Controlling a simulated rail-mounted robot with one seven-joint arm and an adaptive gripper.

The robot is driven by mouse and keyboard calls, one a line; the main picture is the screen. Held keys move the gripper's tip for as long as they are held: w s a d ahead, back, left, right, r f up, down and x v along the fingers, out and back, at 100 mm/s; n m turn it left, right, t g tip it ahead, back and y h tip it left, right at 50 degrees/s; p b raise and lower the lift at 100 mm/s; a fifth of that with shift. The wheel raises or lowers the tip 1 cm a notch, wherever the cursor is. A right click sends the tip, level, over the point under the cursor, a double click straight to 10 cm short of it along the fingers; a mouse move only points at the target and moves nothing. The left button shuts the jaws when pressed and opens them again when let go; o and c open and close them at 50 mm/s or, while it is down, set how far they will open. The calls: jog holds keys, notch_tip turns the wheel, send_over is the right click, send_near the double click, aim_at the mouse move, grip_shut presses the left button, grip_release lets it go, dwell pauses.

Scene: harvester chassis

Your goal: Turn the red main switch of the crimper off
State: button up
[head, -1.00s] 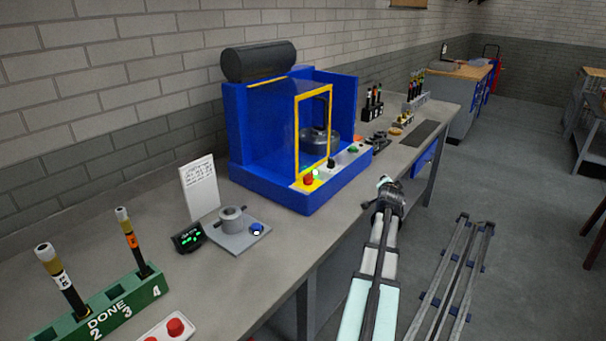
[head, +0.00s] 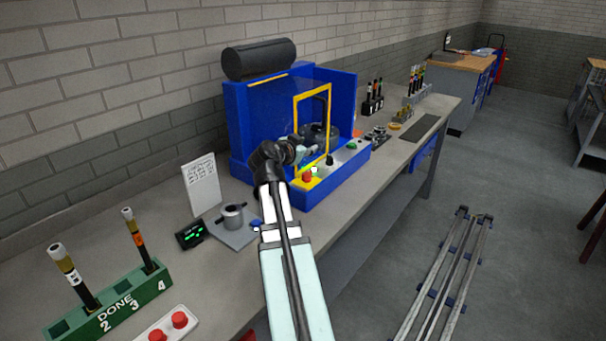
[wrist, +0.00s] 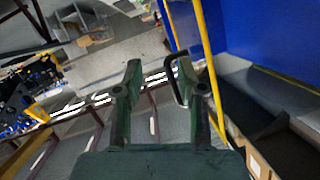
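The blue crimper (head: 345,180) stands on the bench with its yellow-framed door (head: 297,110) at the front. Its red main switch (head: 307,177) is a red knob on a yellow patch at the left of the front panel. My gripper (head: 312,152) is in front of the door, above and close to the red switch. In the wrist view my gripper (wrist: 158,78) has its fingers apart. A dark bent handle (wrist: 178,84) shows between them, close to the right finger; I cannot tell if they touch. The red switch does not show in the wrist view.
A green light (head: 350,145) and a black knob share the crimper's panel. A grey fixture (head: 232,217), a small display (head: 189,235) and a green DONE rack (head: 107,305) stand to the left. Tool racks stand right of the crimper. The floor in front is mostly free.

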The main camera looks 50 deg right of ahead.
aim_at(305, 173)
jog(key=w+a+f+n+g+y+b, duration=0.1)
jog(key=a+f, duration=0.2)
jog(key=a, duration=0.3)
jog(key=w+a+f+n+g+b, duration=0.1)
jog(key=a+f+g+b, duration=0.15)
jog(key=a, duration=0.45)
jog(key=shift+t, duration=0.45)
jog(key=p+x, duration=0.4)
jog(key=x, duration=1.3)
jog(key=shift+s+d+p, duration=0.15)
jog(key=shift+s+p, duration=0.05)
jog(key=shift+p, duration=0.1)
grip_shut()
